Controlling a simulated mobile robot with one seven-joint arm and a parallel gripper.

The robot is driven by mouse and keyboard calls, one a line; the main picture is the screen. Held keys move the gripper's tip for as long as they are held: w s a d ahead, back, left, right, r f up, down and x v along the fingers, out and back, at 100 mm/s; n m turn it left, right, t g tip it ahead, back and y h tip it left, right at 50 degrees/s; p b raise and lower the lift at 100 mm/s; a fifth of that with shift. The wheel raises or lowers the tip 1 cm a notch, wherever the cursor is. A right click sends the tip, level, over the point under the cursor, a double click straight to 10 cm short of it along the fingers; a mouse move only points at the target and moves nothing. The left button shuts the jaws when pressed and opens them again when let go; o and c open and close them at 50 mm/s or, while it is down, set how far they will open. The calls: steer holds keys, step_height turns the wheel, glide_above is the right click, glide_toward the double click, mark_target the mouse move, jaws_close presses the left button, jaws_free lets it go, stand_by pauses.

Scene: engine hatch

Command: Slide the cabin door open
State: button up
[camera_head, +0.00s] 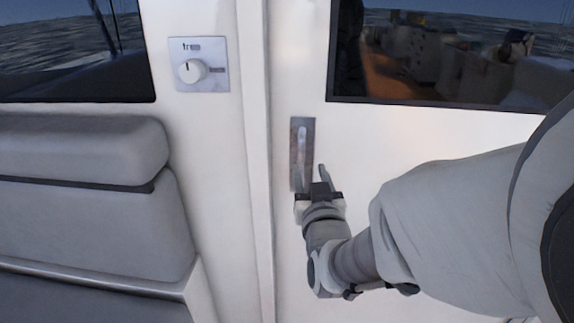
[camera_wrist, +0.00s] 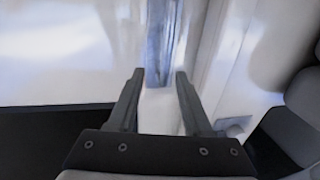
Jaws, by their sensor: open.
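The cabin door (camera_head: 420,135) is a white panel with a dark window, on the right in the head view. A narrow upright metal handle plate (camera_head: 300,178) with a paler grip bar (camera_head: 302,146) is set near its left edge. My gripper (camera_head: 312,178) is at the lower end of the plate, with its fingers open. In the wrist view the gripper (camera_wrist: 159,76) shows two dark, spread fingers with nothing between their tips. The metal handle plate (camera_wrist: 159,60) lies just beyond and between them. I cannot tell whether a finger touches the handle.
A white frame post (camera_head: 254,150) runs down the door's left edge. Left of it is a wall panel with a round white knob (camera_head: 192,71). A grey padded seat (camera_head: 80,200) fills the lower left. The door window (camera_head: 440,55) reflects or shows furniture and sea.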

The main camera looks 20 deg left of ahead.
mark_target(301, 161)
steer(key=x, duration=0.4)
steer(key=a+b+x, duration=0.1)
steer(key=x, duration=0.2)
steer(key=shift+s+f, duration=0.1)
steer(key=shift+f, duration=0.3)
steer(key=shift+c, duration=0.3)
jaws_close()
stand_by(0.7)
